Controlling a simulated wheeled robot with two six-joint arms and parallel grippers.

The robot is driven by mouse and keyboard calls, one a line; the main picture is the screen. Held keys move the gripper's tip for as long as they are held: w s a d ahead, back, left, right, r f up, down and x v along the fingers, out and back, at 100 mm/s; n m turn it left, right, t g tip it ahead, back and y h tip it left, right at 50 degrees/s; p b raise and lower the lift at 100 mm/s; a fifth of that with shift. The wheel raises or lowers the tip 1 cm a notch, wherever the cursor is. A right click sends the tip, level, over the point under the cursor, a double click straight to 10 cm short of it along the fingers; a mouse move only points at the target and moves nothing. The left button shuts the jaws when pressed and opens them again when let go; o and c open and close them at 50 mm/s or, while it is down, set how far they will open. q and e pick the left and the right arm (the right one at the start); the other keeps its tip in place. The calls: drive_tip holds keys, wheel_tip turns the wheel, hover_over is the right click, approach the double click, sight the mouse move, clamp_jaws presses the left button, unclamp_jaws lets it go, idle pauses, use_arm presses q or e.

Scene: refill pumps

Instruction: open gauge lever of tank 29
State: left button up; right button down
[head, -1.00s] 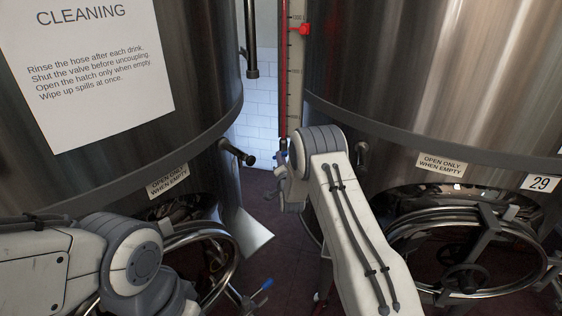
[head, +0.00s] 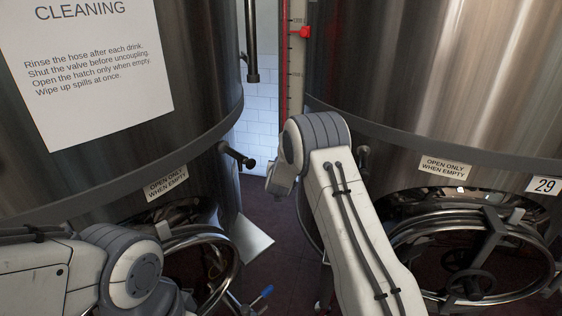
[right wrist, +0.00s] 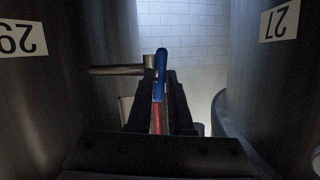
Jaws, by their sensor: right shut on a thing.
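Tank 29 (head: 440,80) is the steel tank on the right in the head view, with its 29 label (head: 543,186). The gauge (head: 294,75) is an upright scale with a red strip and a red marker, at the tank's left side. In the right wrist view, my right gripper (right wrist: 161,85) is shut on the gauge lever (right wrist: 160,62), which has a blue end and a red part below between the fingers. In the head view my right arm hides the lever and the fingers. My left gripper is out of view; only part of the left arm shows.
Another tank (head: 120,160) with a cleaning notice (head: 85,65) stands at left; a 27 label (right wrist: 279,21) shows in the wrist view. A short pipe (right wrist: 117,70) lies left of the fingers. Round hatches (head: 470,212) sit low. A narrow gap separates the tanks.

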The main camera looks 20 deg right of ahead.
drive_tip(key=shift+n+g+p, duration=0.4)
drive_tip(key=shift+n+p, duration=0.1)
drive_tip(key=shift+n, duration=0.1)
drive_tip(key=c, duration=0.8)
unclamp_jaws()
drive_tip(key=shift+c, duration=0.2)
drive_tip(key=shift+a, duration=0.1)
drive_tip(key=b+v, duration=0.3)
drive_tip(key=v, duration=0.7)
drive_tip(key=shift+s+a+b, duration=0.15)
drive_tip(key=shift+b, duration=0.25)
